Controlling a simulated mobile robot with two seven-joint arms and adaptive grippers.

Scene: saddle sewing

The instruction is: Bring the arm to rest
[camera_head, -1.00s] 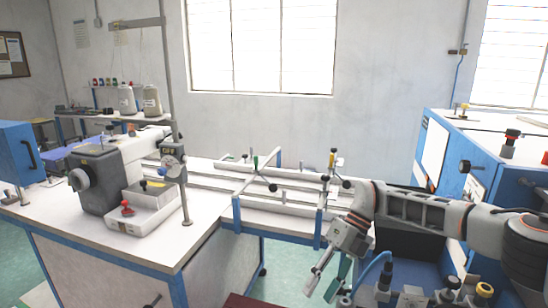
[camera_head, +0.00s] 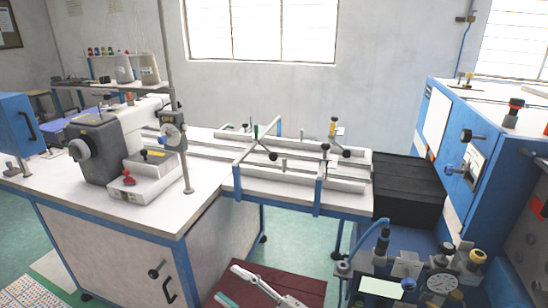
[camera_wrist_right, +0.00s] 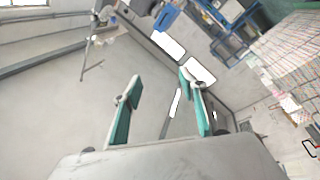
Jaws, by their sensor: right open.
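My right gripper (camera_head: 226,284) shows at the bottom edge of the head view, low in front of the work table, with only its fingers and a bit of its body in the picture. In the right wrist view, its two teal-padded fingers (camera_wrist_right: 159,78) stand apart with nothing between them. The rest of my right arm is out of the head view. My left gripper is not in view.
A sewing machine (camera_head: 108,145) stands on the white-topped table (camera_head: 215,190) at left. A rail frame (camera_head: 290,185) extends from it. A blue machine (camera_head: 455,140) stands at right, with a gauge panel (camera_head: 440,284) below. A dark red surface (camera_head: 285,268) lies under the gripper.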

